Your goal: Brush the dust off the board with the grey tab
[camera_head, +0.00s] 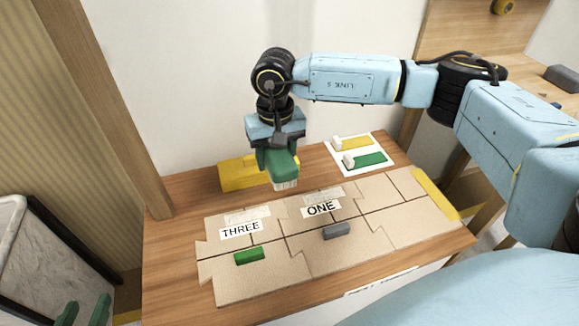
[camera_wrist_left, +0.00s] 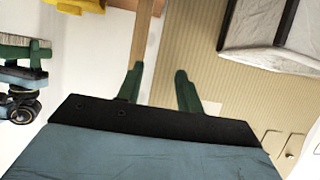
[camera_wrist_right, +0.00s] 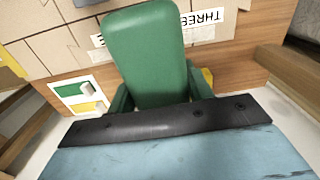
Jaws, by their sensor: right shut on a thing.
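My right gripper (camera_head: 277,138) is shut on a brush with a green body (camera_head: 280,163) and pale bristles (camera_head: 286,185). The bristles point down just behind the tan boards; I cannot tell whether they touch anything. The green body fills the middle of the right wrist view (camera_wrist_right: 148,50). The board with the grey tab (camera_head: 337,231) bears the label ONE (camera_head: 321,208), with a pale streaky patch (camera_head: 324,196) above it. The board with the green tab (camera_head: 249,256) bears the label THREE (camera_head: 241,229) and a similar patch (camera_head: 247,215). My left gripper (camera_head: 84,309) is open and empty, left of the table.
A yellow block-like holder (camera_head: 235,175) stands behind the boards, partly hidden by the brush. A white card (camera_head: 347,161) with yellow and green shapes lies at the back right. A yellow strip (camera_head: 436,193) edges the boards' right end. Wooden table (camera_head: 175,285) shows bare at the left.

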